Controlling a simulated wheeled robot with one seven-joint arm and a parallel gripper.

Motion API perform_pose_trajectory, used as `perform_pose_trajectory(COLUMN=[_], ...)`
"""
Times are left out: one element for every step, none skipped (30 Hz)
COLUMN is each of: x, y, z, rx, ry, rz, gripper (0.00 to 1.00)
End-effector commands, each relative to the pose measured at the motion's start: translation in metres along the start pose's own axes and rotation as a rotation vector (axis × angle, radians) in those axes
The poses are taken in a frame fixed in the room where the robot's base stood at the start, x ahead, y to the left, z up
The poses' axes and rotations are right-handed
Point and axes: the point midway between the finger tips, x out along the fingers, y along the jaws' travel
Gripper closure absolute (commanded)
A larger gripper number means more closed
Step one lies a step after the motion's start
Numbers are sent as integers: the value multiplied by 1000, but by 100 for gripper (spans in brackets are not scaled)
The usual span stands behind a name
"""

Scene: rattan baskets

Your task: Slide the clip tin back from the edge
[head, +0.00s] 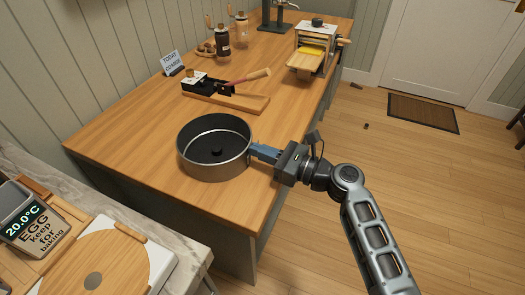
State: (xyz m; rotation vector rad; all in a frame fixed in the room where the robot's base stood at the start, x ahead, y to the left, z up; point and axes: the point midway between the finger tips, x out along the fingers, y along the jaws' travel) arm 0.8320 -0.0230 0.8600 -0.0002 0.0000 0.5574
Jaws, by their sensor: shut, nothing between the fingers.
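The clip tin (204,168) is a round, dark-lined metal pan with a small dark knob inside. It sits upright on the wooden worktop (135,130), toward its near end, with bare wood between it and the right edge. My gripper (254,151) is shut and empty at the tin's right side. Its bluish fingers reach in over the right edge of the worktop, and the tips are at or against the tin's wall. I cannot tell for sure if they touch. Any clip on the tin's side is hidden or too small to make out.
Behind the tin lies a wooden board (255,103) with a black tool and a wooden-handled rod. A small sign (172,62), bottles (222,40) and a roller machine (310,52) stand farther back. A lower marble counter (190,262) is at front left. Worktop left of the tin is clear.

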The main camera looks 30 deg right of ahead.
Motion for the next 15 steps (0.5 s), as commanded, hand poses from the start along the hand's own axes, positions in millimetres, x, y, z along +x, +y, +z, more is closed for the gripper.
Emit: perform_pose_trajectory(x=[1,4,8,14,20,30,38,48,60,69,78,90,99,108,119], y=[0,0,0,0,0,0,1,1,1,1,1,1,1,1,1], z=[0,0,1,1,2,2,2,2,2,1,1,0,0,0,-1], rx=[0,0,0,0,0,0,0,0,-1,0,-1,-1,-1,-1,-1], ry=[0,0,-1,-1,-1,-1,-2,-1,-2,-1,-2,-2,-1,-2,-1], rz=[0,1,1,3,4,4,6,6,6,5,6,5,6,5,6], gripper=[100,100,100,100,100,100,100,100,100,100,100,100,100,100,100])
